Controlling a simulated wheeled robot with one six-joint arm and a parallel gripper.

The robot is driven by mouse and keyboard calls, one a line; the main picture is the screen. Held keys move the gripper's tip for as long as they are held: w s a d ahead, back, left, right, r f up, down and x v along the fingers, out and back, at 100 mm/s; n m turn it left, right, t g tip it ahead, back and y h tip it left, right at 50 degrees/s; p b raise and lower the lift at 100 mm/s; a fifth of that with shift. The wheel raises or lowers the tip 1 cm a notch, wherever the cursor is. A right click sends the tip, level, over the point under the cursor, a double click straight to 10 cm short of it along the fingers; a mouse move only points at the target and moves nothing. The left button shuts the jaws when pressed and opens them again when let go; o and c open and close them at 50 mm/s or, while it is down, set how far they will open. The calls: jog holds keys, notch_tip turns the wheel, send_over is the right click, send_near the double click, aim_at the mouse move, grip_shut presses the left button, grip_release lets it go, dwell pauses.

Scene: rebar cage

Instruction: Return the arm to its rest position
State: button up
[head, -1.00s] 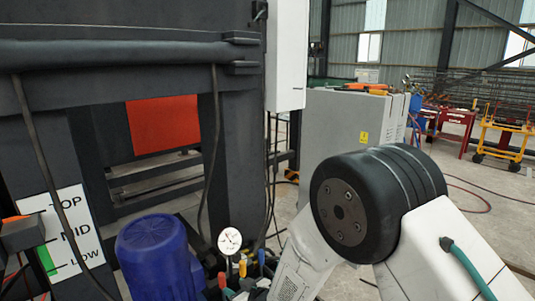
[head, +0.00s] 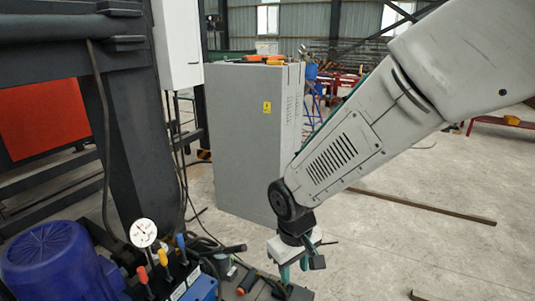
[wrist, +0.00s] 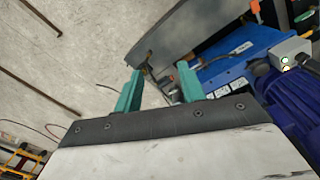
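My arm (head: 345,150) reaches down from the upper right across the head view. My gripper (head: 290,272) hangs at its lower end, above the machinery at the bottom of the picture and in front of the grey cabinet. In the wrist view my gripper (wrist: 158,85) shows two green fingers set apart, with nothing clearly held between them. Small parts of the machinery show in the background beyond the fingertips.
A blue motor (head: 60,262), a dial gauge (head: 143,232) and coloured-knob levers (head: 162,257) stand at the lower left. A grey cabinet (head: 245,140) stands behind my gripper. A long bar (head: 425,204) lies on the floor at right, where the floor is mostly clear.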

jog(key=s+d+r+m+t, duration=0.1)
jog(key=s+d+r+m, duration=0.6)
jog(key=s+d+r, duration=1)
jog(key=d, duration=0.3)
jog(key=shift+s+d+r+y, duration=0.25)
jog(key=shift+s+r+y, duration=0.05)
jog(key=shift+r, duration=0.05)
